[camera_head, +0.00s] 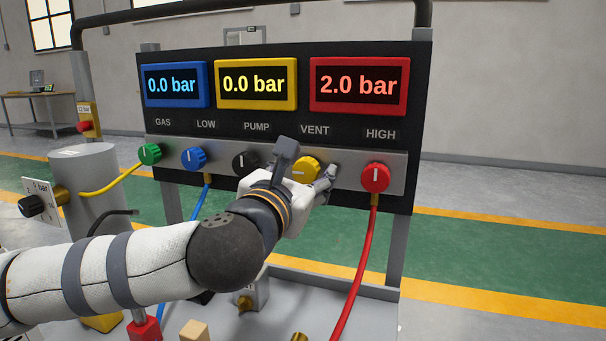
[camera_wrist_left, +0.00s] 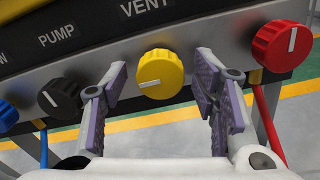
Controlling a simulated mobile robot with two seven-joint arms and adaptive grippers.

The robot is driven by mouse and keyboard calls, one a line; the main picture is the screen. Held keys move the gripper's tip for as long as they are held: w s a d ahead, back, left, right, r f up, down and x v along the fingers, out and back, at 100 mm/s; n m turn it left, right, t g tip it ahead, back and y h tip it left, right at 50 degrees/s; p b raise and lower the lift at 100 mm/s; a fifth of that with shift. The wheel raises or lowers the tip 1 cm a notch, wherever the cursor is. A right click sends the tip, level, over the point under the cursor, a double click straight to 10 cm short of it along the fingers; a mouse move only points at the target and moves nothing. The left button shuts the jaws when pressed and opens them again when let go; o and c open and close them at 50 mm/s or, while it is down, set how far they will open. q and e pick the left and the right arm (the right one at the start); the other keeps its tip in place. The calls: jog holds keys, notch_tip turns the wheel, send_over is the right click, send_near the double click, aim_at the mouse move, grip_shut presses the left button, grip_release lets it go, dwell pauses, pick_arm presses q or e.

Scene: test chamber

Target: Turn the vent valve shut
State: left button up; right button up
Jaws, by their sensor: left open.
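The vent valve is a yellow knob (camera_head: 306,168) under the VENT label on the grey strip of the panel. It also shows in the left wrist view (camera_wrist_left: 161,72), where its white mark lies nearly level. My left gripper (camera_head: 305,174) is in front of the knob and partly hides it in the head view. In the wrist view the open gripper (camera_wrist_left: 162,90) has one finger on each side of the knob, with a visible gap on both sides. My right gripper is not in view.
The black PUMP knob (camera_head: 245,163) is close on the left and the red HIGH knob (camera_head: 375,177) on the right, its red hose (camera_head: 361,260) hanging below. Blue and green knobs sit farther left. The displays read 0.0, 0.0 and 2.0 bar (camera_head: 358,86).

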pick_arm(q)
jog(key=c, duration=1.2)
jog(key=shift+o, duration=0.2)
jog(key=shift+r, duration=0.1)
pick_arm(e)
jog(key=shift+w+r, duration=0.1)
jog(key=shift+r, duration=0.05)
pick_arm(q)
jog(key=m+p, duration=0.3)
jog(key=m, duration=0.1)
jog(key=shift+r+m+p, duration=0.2)
jog(key=shift+m+p, duration=0.15)
jog(key=shift+m, duration=0.05)
jog(key=m+p, duration=0.3)
jog(key=m, duration=0.1)
jog(key=shift+m, duration=0.3)
jog(key=m+p, duration=0.2)
jog(key=m, duration=0.3)
jog(key=shift+p, duration=0.35)
jog(key=shift+f+m+p, duration=0.2)
jog(key=shift+m+p, duration=0.5)
jog(key=shift+m, duration=1.1)
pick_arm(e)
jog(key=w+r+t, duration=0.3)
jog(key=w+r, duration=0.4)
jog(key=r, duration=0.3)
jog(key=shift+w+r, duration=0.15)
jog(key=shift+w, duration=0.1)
